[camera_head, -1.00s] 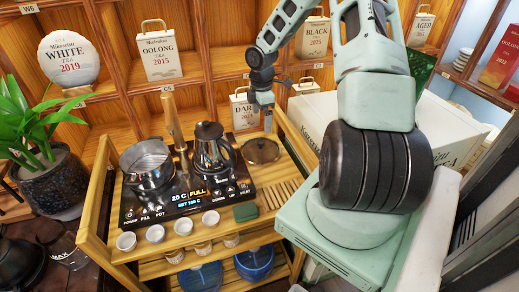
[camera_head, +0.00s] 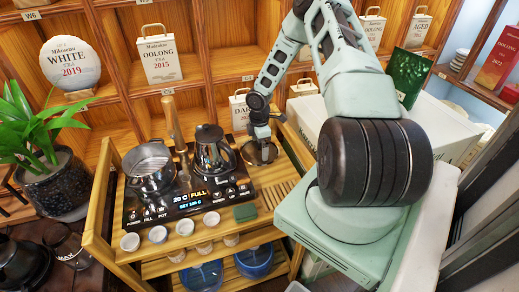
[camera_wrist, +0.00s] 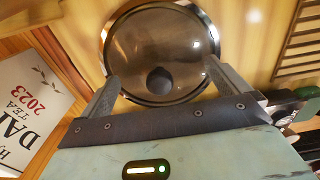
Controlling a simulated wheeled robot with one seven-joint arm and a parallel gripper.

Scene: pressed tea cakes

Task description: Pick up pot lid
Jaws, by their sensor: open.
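The pot lid (camera_head: 249,153) is a round smoky glass disc with a metal rim and a dark knob. It lies on the wooden tea cart to the right of the kettle. In the wrist view the lid (camera_wrist: 140,45) fills the top middle, with its knob (camera_wrist: 160,80) between and just beyond my fingers. My gripper (camera_wrist: 162,88) is open, and its fingers overlap the lid's near part in the picture. In the head view my gripper (camera_head: 264,155) is over the lid and hides part of it. I cannot tell whether the fingers touch the lid.
An open pot (camera_head: 149,168) and a dark kettle (camera_head: 212,152) stand on the black heating panel (camera_head: 188,198) to the left. Several small cups line the cart's front. A green block (camera_head: 245,212) and a slatted rack (camera_wrist: 300,40) are nearby. A tea box (camera_wrist: 30,105) stands close.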

